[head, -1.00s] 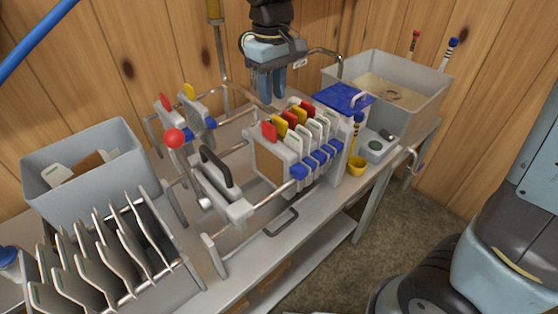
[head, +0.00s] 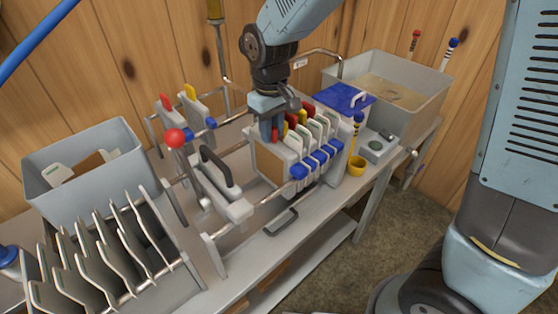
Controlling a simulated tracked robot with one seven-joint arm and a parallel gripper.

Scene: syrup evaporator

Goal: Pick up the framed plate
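A row of upright plates with red, yellow and white-green tops hangs on the metal rails in the middle of the bench. The plate at its left end, a pale frame around a brown panel (head: 268,167), looks like the framed plate. The plate stands upright in the row.
A black-handled press block (head: 222,190) and a red-knobbed lever (head: 175,138) stand left of the row. Two more plates (head: 188,108) sit behind. A grey bin (head: 85,165) and a rack of plates (head: 100,250) are at left. A blue-lidded box (head: 343,100) and a basin (head: 395,95) are at right.

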